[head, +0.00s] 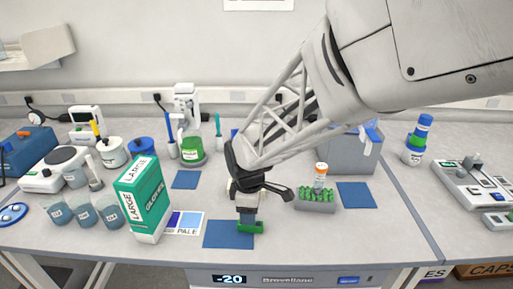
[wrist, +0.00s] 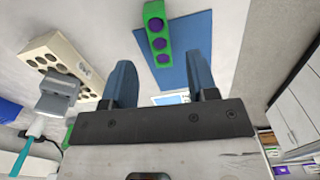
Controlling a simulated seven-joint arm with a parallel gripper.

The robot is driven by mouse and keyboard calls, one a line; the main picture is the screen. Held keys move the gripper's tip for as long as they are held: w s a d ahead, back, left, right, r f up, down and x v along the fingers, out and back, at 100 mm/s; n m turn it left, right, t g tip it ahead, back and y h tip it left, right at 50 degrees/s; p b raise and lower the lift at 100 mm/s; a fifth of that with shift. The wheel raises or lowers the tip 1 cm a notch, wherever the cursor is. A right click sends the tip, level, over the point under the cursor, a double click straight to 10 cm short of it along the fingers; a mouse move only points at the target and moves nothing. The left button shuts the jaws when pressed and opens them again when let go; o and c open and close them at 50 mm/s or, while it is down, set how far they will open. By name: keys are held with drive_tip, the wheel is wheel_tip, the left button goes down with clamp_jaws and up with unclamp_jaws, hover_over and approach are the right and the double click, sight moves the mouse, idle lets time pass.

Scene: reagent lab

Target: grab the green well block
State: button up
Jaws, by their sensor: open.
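The green well block (wrist: 147,12), with dark purple wells in a row, lies on a blue mat (wrist: 183,45) in the wrist view, beyond my fingertips. In the head view the block (head: 250,228) shows at the right part of the blue mat (head: 225,236), near the table's front edge, partly hidden by my gripper. My gripper (head: 246,217) points down over it. In the wrist view my gripper (wrist: 163,66) has its two blue fingers wide apart with nothing between them. The block is apart from both fingers.
A beige block with round holes (wrist: 42,52) sits left of my fingers in the wrist view. A green glove box (head: 143,198) stands left of the mat. A grey rack of green-capped tubes (head: 316,206) stands to the right. Beakers (head: 82,212) crowd the left.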

drive_tip(key=shift+f, duration=0.25)
drive_tip(key=shift+d+f, duration=0.1)
drive_tip(key=shift+f, duration=2.45)
clamp_jaws()
drive_tip(key=shift+r, duration=0.1)
